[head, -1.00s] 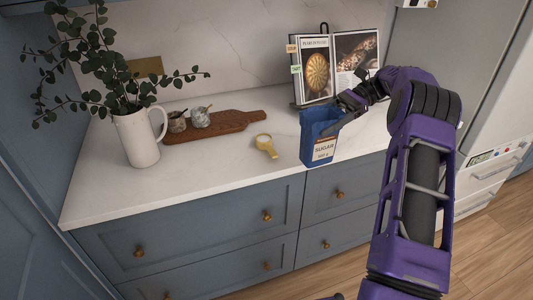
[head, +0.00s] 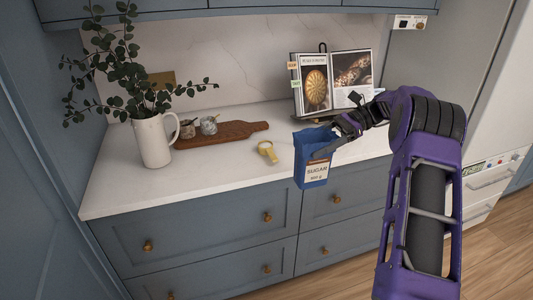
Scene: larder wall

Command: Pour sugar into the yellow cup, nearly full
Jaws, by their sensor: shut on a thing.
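A blue sugar bag (head: 314,155) with a white label reading "SUGAR" is in the head view, near the counter's front edge. My gripper (head: 338,136) is shut on the bag's upper right side. The bag is a little tilted, its top looks open, and its lower end overlaps the drawer fronts in the picture, so it seems held off the counter. The yellow cup (head: 267,152), with a short handle, sits on the white counter to the left of the bag, apart from it. I cannot see what is inside the cup.
A wooden board (head: 222,136) with two small jars (head: 208,125) lies behind and left of the cup. A white pitcher (head: 152,142) with leafy branches stands at the left. An open cookbook (head: 335,80) on a stand is behind my gripper. Counter before the cup is clear.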

